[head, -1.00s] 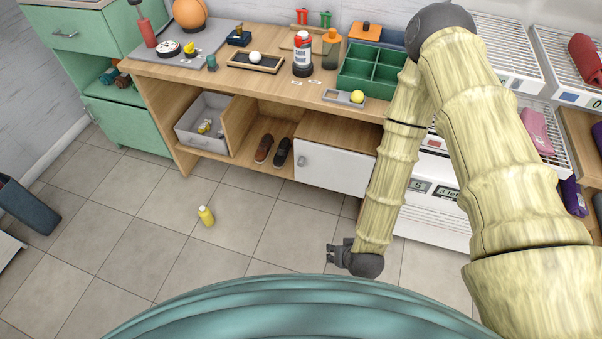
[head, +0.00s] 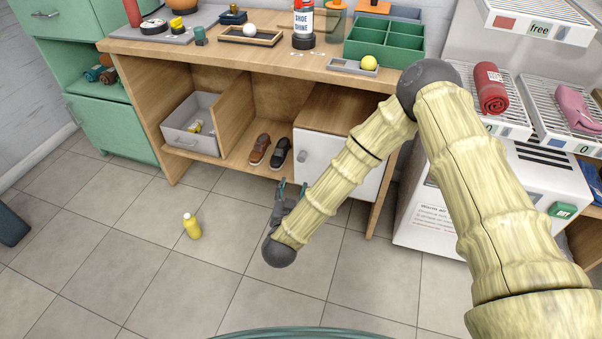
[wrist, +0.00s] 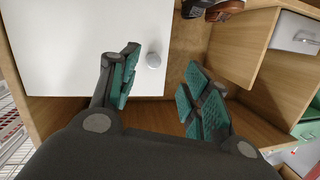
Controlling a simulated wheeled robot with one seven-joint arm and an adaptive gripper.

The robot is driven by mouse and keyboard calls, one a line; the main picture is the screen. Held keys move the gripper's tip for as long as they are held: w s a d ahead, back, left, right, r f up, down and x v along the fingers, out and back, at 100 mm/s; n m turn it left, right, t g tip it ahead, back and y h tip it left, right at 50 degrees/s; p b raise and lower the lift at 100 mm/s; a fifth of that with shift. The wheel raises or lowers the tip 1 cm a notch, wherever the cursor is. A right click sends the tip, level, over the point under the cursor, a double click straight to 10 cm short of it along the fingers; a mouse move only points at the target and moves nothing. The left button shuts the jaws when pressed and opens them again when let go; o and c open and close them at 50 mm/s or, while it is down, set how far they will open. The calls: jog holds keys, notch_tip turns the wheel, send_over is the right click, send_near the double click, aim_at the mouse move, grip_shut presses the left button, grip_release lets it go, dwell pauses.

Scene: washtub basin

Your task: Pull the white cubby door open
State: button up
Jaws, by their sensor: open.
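The white cubby door (head: 328,150) closes off the right compartment under the wooden bench and looks shut. It also fills the upper left of the wrist view (wrist: 75,40). Its round pale knob (wrist: 153,60) is near the door's free edge; it shows in the head view (head: 307,158) too. My gripper (head: 292,186) is open and empty, pointing toward the door in front of and a little below the knob. In the wrist view its green-padded fingers (wrist: 165,88) are spread, with the knob beyond the gap, nearer the left finger. No contact shows. My forearm hides the door's right part.
Dark and brown shoes (head: 270,150) stand in the open compartment left of the door. A grey drawer bin (head: 180,140) is further left. A yellow bottle (head: 192,226) stands on the tiled floor. A white machine (head: 480,205) is to the right. Floor before the door is clear.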

aim_at(301, 160)
jog(key=w+m+h+b, duration=0.1)
jog(key=w+b, duration=0.1)
jog(key=w, duration=0.2)
jog(key=w+d+t+h+b, duration=0.1)
jog(key=w+b, duration=0.2)
jog(key=w, duration=0.1)
jog(key=w+d+m+h+b, duration=0.1)
jog(key=w+b, duration=0.2)
jog(key=shift+w+d+m+h, duration=0.1)
jog(key=shift+w+m+h, duration=0.2)
jog(key=shift+w, duration=0.1)
jog(key=shift+w+d+r+b, duration=0.2)
jog(key=shift+w+b, duration=0.15)
jog(key=shift+w, duration=0.35)
grip_shut()
